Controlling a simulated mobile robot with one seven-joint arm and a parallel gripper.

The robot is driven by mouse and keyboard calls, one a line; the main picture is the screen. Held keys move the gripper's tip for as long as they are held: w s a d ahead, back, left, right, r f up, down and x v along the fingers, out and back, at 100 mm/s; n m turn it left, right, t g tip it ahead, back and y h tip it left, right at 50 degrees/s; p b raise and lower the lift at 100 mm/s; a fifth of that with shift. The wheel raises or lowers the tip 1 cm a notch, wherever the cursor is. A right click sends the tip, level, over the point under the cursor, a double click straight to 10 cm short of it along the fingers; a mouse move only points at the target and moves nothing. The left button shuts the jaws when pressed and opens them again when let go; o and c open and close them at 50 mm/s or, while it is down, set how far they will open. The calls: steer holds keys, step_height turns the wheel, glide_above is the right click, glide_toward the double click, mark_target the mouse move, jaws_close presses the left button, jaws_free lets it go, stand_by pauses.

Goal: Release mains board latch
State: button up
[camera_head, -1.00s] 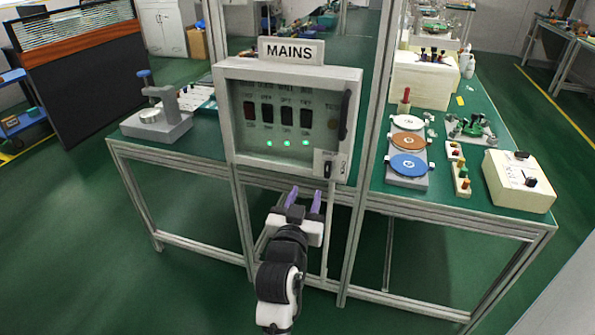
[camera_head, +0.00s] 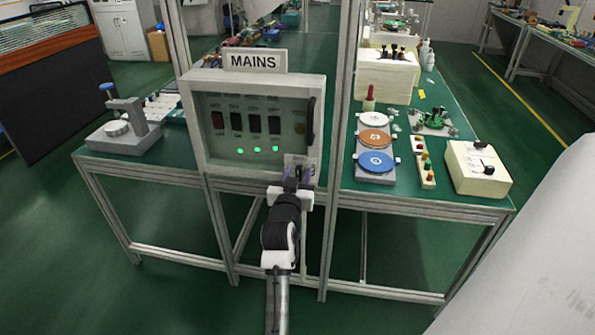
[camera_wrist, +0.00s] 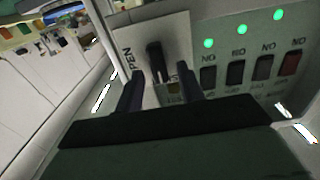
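The mains board (camera_head: 257,82) is a pale box with a dark window, under a MAINS sign (camera_head: 255,60). Its latch plate (camera_head: 292,159) is at the lower right, partly hidden by my gripper (camera_head: 297,180). In the wrist view, the dark upright latch lever (camera_wrist: 154,57) stands on the pale plate marked with partly readable OPEN lettering. My gripper (camera_wrist: 160,88) is open there, one finger on each side of the lever. I cannot tell whether either finger touches it.
Several dark switches (camera_wrist: 235,73) and green lights (camera_wrist: 242,29) show on the board. A dark handle (camera_head: 311,120) runs up its right side. Frame posts flank the board. A tray of coloured discs (camera_head: 374,179) and a cream box (camera_head: 476,168) stand on the bench at right.

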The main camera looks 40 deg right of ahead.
steer(key=shift+w+d, duration=0.25)
steer(key=shift+c, duration=0.2)
